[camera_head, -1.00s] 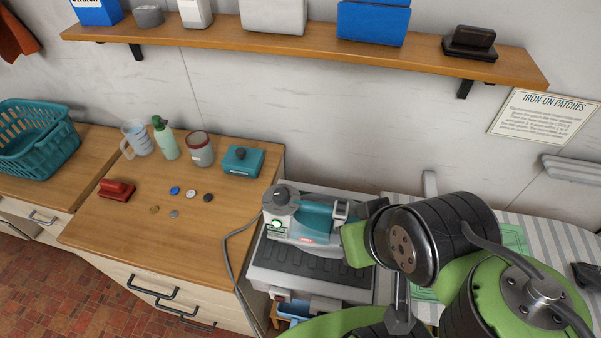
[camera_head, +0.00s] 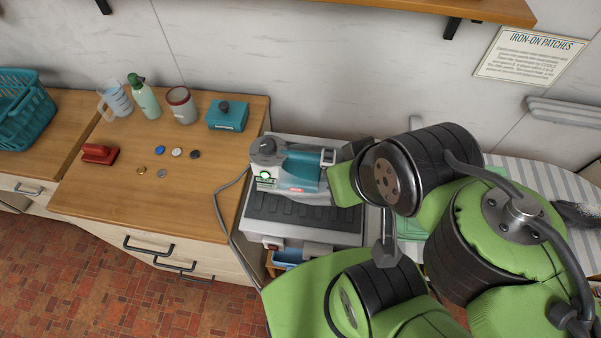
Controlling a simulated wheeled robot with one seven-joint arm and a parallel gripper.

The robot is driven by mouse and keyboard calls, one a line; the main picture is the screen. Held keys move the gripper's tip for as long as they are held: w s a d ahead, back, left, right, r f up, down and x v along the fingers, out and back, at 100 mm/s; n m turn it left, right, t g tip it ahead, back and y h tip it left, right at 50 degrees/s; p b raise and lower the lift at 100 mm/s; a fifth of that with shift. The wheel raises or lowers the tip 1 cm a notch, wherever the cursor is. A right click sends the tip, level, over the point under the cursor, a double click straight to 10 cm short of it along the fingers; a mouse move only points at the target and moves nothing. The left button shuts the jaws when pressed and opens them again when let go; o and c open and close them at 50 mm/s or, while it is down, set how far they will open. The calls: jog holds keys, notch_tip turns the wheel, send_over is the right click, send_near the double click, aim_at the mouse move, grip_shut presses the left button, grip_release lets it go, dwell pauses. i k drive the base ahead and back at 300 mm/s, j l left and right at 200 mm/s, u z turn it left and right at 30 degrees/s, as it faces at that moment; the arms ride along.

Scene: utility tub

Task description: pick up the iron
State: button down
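The iron (camera_head: 302,172), teal and grey with a red label, rests on a grey ironing station (camera_head: 300,229) with a dark ridged top, beside the wooden counter. A grey round knob and a small green light show at its left. My gripper (camera_head: 330,158) reaches in from the right and is at the iron's right end, by the handle. My green and black wrist hides most of the gripper. I cannot tell whether its fingers are open or shut, or whether they touch the handle.
A cord (camera_head: 222,213) hangs at the station's left. The counter (camera_head: 110,205) holds a teal box (camera_head: 228,117), a can (camera_head: 181,106), a spray bottle (camera_head: 143,98), a jug (camera_head: 115,100), a red brush (camera_head: 100,153) and several buttons. A striped ironing board (camera_head: 555,185) lies right.

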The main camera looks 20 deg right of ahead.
aim_at(294, 172)
jog(key=z, duration=1.7)
jog(key=j+u, duration=0.1)
jog(key=u, duration=0.35)
jog(key=k+j+u, duration=0.1)
jog(key=u, duration=0.35)
jog(key=j+u, duration=0.15)
jog(key=u, duration=0.25)
jog(key=j+u, duration=0.2)
jog(key=u, duration=0.2)
jog(key=k+j+u, duration=0.1)
jog(key=j+u, duration=0.4)
jog(key=u, duration=0.25)
